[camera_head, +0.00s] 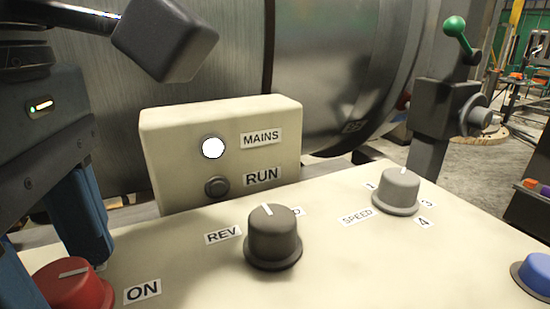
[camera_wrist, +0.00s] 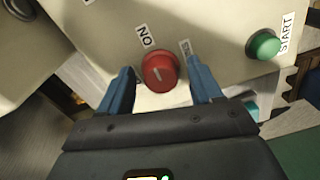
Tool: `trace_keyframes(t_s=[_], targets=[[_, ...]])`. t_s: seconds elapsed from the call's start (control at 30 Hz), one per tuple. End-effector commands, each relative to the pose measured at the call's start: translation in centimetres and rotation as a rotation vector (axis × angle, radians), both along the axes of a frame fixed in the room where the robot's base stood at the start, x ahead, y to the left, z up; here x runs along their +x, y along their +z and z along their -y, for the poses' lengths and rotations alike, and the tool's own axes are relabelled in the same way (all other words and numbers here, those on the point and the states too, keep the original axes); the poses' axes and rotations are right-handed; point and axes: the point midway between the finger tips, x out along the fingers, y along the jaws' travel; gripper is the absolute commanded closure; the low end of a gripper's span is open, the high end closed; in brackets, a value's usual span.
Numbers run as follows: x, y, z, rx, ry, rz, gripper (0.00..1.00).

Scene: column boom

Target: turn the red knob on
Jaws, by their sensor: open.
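The red knob (camera_head: 75,287) is at the lower left of the cream panel in the head view, partly cut off by the frame edge. Its white line runs roughly left to right; the ON label (camera_head: 142,291) is on its right. In the wrist view the red knob (camera_wrist: 160,73) lies between the two blue fingertips. My gripper (camera_wrist: 162,69) is open, one finger on each side of the knob, with visible gaps. A second label (camera_wrist: 185,47) is partly covered by the right finger. In the head view the blue fingers are partly cut off at the left.
The panel also bears a dark REV knob (camera_head: 273,235), a grey SPEED knob (camera_head: 399,190) and a blue button (camera_head: 537,273). A cream box (camera_head: 222,115) with a lit MAINS lamp (camera_head: 212,148) stands behind. A green START button (camera_wrist: 264,44) is at the wrist view's upper right.

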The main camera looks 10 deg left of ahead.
Motion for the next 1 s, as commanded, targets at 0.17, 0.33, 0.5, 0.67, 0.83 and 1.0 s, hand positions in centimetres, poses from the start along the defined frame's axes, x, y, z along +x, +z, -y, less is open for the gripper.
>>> trace_keyframes(t_s=[0.17, 0.33, 0.5, 0.67, 0.83, 1.0], targets=[[0.0, 0.2, 0.0, 0.000, 0.000, 0.000, 0.35], [0.1, 1.7, 0.0, 0.001, 0.000, 0.000, 0.35], [0.2, 4.3, -0.1, 0.001, 0.000, 0.001, 0.35], [0.3, 6.8, -0.1, 0.001, 0.000, 0.001, 0.35], [0.3, 7.8, -0.1, 0.000, 0.000, 0.000, 0.35], [0.3, 7.8, -0.1, 0.000, 0.000, 0.000, 0.35]])
